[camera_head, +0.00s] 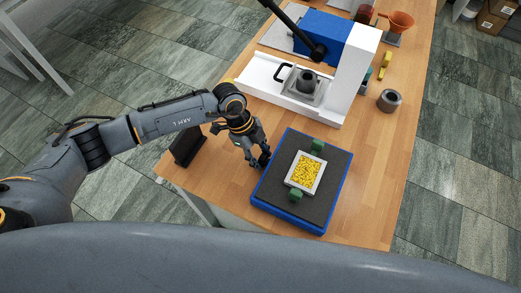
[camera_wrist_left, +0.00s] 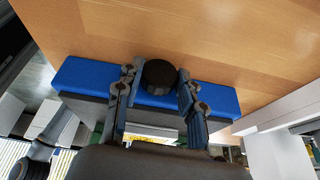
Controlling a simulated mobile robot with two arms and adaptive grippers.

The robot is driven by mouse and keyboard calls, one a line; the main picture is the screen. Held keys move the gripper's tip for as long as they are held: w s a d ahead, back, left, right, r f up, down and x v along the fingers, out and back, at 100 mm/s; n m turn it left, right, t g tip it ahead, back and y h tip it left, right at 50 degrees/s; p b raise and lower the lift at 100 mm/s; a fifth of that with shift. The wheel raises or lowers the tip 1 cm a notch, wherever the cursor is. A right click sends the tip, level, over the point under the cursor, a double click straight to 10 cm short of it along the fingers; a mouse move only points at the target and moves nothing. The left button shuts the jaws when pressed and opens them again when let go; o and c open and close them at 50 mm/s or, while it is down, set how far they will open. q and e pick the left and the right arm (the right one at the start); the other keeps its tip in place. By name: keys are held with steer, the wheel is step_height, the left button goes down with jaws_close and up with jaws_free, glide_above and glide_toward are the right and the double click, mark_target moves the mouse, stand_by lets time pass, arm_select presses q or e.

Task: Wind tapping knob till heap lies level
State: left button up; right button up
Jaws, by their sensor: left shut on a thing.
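The tapping unit is a blue base (camera_head: 318,228) with a dark grey top (camera_head: 328,166), near the table's front. A pale square mould (camera_head: 290,182) sits on it between green blocks (camera_head: 318,145) (camera_head: 295,195). Yellow grains (camera_head: 306,172) fill the mould; whether their surface is level is too small to tell. The black round knob (camera_wrist_left: 159,74) sticks out of the unit's blue side, between my left gripper's fingers. My left gripper (camera_head: 258,163) is shut on the knob, at the unit's left side. In the head view the fingers mostly hide the knob. My right gripper is out of view.
A white and blue press (camera_head: 359,73) with a black lever stands behind the unit. A grey cylinder (camera_head: 389,100) stands at the right, an orange funnel (camera_head: 401,20) at the back. A dark upright panel (camera_head: 188,146) stands left of my gripper. Bare wood lies right of the unit.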

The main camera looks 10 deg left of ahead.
arm_select(q)
steer(key=shift+s+t+h, duration=0.25)
steer(key=shift+t+h, duration=0.15)
steer(key=shift+t, duration=0.8)
steer(key=o, duration=1.2)
steer(key=shift+c, duration=0.2)
steer(key=v, duration=1.2)
steer(key=shift+c, duration=0.2)
